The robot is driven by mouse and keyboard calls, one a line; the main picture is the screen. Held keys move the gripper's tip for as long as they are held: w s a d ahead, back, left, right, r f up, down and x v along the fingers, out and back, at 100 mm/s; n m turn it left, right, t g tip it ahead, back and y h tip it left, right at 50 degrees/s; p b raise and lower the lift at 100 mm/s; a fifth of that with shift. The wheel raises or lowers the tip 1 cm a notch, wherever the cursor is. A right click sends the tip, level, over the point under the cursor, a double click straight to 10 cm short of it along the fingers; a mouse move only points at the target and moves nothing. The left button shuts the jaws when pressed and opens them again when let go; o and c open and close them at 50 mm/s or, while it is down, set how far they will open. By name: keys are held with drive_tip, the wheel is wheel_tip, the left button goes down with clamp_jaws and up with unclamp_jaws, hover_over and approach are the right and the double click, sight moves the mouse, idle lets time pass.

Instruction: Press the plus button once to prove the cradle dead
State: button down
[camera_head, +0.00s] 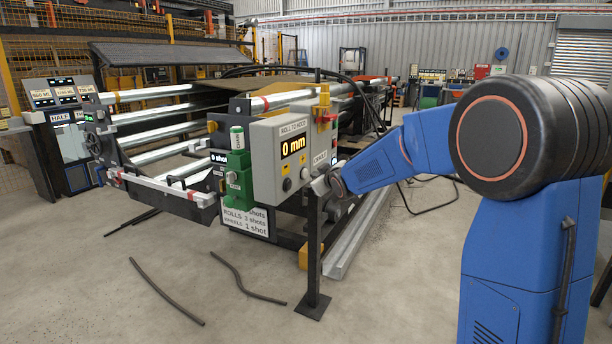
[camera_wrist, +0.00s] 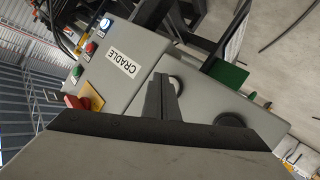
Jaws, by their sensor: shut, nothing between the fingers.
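The grey control box (camera_head: 278,140) labelled ROLL TO HOOK reads 0 mm, with two round buttons low on its front. The grey CRADLE box (camera_head: 325,140) stands beside it; it fills the upper left of the wrist view (camera_wrist: 122,88), with small coloured buttons. In the wrist view two dark round buttons, one by my fingertips (camera_wrist: 176,84) and one to the right (camera_wrist: 230,119), sit on the adjoining grey face. I cannot read a plus on either. My gripper (camera_wrist: 162,85) is shut and empty, its tips overlapping that face; contact cannot be told. In the head view its tips are not clear.
A red switch on a yellow plate (camera_wrist: 78,102) sits on the CRADLE box. A dark post (camera_head: 314,235) stands before the boxes, near my wrist. A green unit (camera_head: 239,180) is at the left. Loose dark strips (camera_head: 165,292) lie on the open floor.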

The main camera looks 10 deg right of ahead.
drive_tip(key=shift+a, duration=0.1)
drive_tip(key=shift+w+a, duration=0.25)
drive_tip(key=shift+w+a, duration=0.2)
drive_tip(key=shift+a, duration=0.15)
idle(1.2)
drive_tip(key=shift+d, duration=0.1)
drive_tip(key=shift+s+d, duration=0.5)
drive_tip(key=shift+d, duration=0.05)
drive_tip(key=shift+s+d, duration=0.75)
drive_tip(key=shift+d, duration=0.3)
drive_tip(key=shift+s+d, duration=0.7)
drive_tip(key=shift+d, duration=0.3)
